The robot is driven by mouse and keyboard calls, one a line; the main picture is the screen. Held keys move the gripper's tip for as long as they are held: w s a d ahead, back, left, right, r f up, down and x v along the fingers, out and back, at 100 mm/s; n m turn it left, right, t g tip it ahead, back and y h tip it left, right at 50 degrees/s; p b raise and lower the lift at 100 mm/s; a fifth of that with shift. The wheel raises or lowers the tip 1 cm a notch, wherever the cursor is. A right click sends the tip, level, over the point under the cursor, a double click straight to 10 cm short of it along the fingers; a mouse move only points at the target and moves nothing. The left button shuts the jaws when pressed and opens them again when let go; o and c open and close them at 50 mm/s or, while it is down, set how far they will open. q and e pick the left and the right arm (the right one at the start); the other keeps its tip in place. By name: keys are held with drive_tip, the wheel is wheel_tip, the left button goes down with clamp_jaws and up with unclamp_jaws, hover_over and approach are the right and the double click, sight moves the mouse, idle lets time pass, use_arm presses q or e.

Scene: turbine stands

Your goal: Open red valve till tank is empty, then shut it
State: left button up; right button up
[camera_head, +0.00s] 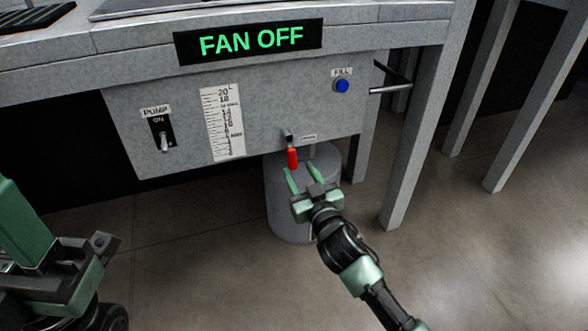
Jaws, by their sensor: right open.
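The red valve handle (292,158) hangs down from a small fitting at the lower edge of the grey tank panel (270,100). My right gripper (302,178) is just below the handle, its green fingers apart and pointing up at it. No grip on the handle shows. A level scale (222,122) with numbers up to 20 is on the panel; the liquid level cannot be made out. A grey cylindrical bucket (285,222) stands on the floor under the valve, partly hidden by my right gripper. My left arm shows at the lower left; its gripper's fingertips are not seen.
A pump switch (162,132) labelled ON is on the panel's left. A blue fill button (342,86) is at upper right. A "FAN OFF" display (250,41) is above. A metal rod sticks out at right. Stand legs (412,150) stand right of the bucket.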

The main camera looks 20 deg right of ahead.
sight(293, 162)
drive_tip(key=w+b, duration=0.1)
drive_tip(key=w, duration=0.3)
drive_tip(key=shift+w+a+f, duration=0.1)
drive_tip(key=shift+w, duration=0.3)
clamp_jaws()
idle(1.0)
